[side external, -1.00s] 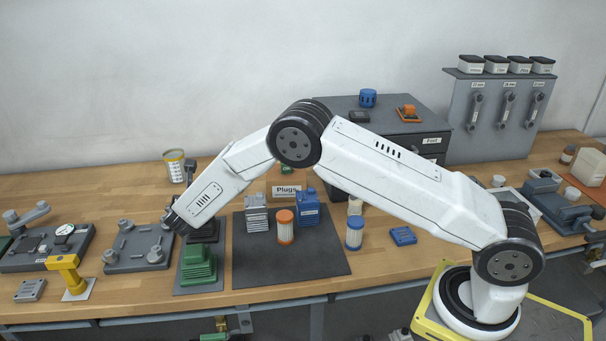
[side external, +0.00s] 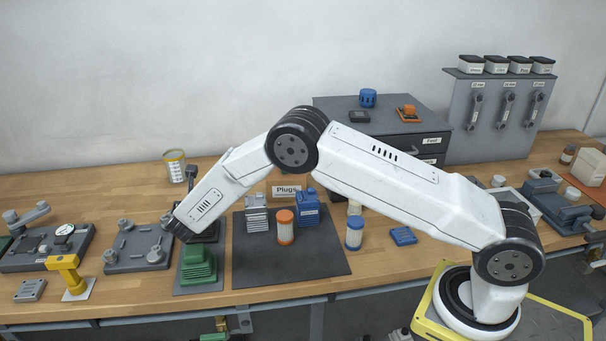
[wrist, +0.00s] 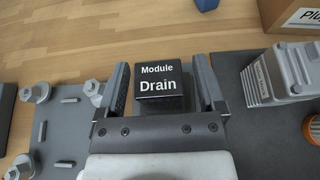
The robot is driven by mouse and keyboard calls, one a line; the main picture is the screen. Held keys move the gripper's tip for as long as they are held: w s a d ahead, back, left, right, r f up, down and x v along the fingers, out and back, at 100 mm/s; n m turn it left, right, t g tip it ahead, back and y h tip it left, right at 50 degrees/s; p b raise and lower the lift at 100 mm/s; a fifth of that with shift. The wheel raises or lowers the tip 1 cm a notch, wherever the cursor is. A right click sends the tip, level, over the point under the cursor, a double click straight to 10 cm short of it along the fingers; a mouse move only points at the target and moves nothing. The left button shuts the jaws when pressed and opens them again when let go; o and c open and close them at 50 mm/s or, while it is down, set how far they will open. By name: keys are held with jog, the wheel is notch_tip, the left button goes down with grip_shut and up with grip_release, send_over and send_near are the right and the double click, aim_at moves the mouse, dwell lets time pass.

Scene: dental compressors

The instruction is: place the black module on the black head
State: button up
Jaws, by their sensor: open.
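A black block labelled "Module Drain" (wrist: 160,84) lies between my gripper's fingers in the wrist view, with a narrow gap on each side. My gripper (wrist: 160,70) is open around it. In the side view, my gripper (side external: 182,236) is low over the bench, behind the green ribbed block. A dark shape (side external: 210,233) shows just right of the fingers; the arm partly hides it, and I cannot tell module from head there. The black head cannot be clearly made out, and what lies under the module is hidden.
A green ribbed block (side external: 198,266) stands close in front of the gripper. A grey fixture plate (side external: 138,250) lies to the left. To the right, a dark mat (side external: 285,262) holds a grey block, a blue block (side external: 308,213) and an orange-capped jar (side external: 285,228).

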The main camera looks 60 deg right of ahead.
jog(key=shift+r, duration=0.15)
jog(key=v, duration=1.2)
dwell(0.5)
jog(key=s+d+m+g+y, duration=0.2)
jog(key=s+d+m+y, duration=0.1)
jog(key=s+m, duration=0.6)
jog(key=s+d+r+m+g+y, duration=0.1)
jog(key=s+d+m+g+y, duration=0.1)
jog(key=s+d+m, duration=0.3)
jog(key=s+d+m+g+y, duration=0.2)
jog(key=s+d+m+y, duration=0.1)
jog(key=s+m, duration=1)
jog(key=shift+s+d+r+g+y, duration=0.25)
jog(key=shift+s+d+g+y, duration=0.15)
jog(key=shift+s+y, duration=0.35)
